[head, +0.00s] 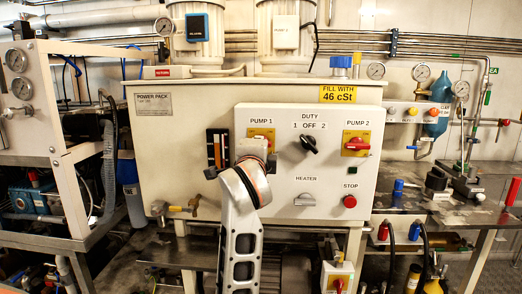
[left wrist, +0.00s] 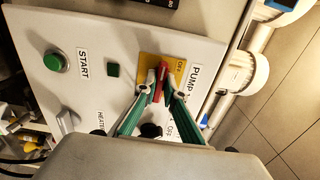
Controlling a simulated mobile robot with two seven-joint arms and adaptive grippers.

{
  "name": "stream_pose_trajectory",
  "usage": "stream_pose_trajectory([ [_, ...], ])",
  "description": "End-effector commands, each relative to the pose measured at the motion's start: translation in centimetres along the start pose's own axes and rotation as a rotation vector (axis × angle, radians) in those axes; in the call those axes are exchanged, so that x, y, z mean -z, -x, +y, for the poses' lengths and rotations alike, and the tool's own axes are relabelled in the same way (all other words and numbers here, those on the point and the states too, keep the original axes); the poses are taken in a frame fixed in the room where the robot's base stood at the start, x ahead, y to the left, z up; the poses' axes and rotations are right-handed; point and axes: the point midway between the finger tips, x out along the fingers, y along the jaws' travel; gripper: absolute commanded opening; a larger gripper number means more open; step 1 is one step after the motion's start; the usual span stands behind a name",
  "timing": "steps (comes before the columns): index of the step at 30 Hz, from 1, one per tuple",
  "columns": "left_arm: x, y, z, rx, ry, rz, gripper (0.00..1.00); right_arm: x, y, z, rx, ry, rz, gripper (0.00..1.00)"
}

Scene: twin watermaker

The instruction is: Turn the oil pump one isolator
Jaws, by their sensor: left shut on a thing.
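The oil pump one isolator is a red handle on a yellow plate under the PUMP 1 label. In the head view only the upper part of its yellow plate (head: 262,132) shows above my left arm. In the left wrist view the red handle (left wrist: 160,82) stands between the green fingers of my left gripper (left wrist: 163,92), which is shut on it. The handle lies roughly along the line of the PUMP lettering. In the head view my left gripper (head: 252,148) is against the panel, and my arm hides its fingertips. My right gripper is not in view.
The white panel (head: 375,200) also carries the black duty switch (head: 309,144), the PUMP 2 isolator (head: 356,144) and a red stop button (head: 349,201). A green start button (left wrist: 54,62) shows in the left wrist view. A brass tap (head: 190,205) is left of my arm.

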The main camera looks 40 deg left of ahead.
Motion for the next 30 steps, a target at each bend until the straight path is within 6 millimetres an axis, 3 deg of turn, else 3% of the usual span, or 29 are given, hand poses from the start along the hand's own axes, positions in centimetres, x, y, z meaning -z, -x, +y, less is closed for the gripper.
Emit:
stream_pose_trajectory([
  [18, 0.08, -0.01, 0.22, -0.005, 0.044, 0.002, 0.00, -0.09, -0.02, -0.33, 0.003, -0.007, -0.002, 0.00],
  [19, 0.08, -0.01, 0.22, -0.005, 0.044, 0.002, 0.15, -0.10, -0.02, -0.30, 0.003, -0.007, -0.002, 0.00],
  [21, 0.07, -0.01, 0.20, -0.004, 0.043, 0.002, 0.26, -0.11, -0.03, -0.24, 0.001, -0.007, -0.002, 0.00],
  [30, 0.03, 0.04, 0.08, -0.001, 0.042, 0.001, 0.26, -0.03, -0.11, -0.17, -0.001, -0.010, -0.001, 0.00],
])
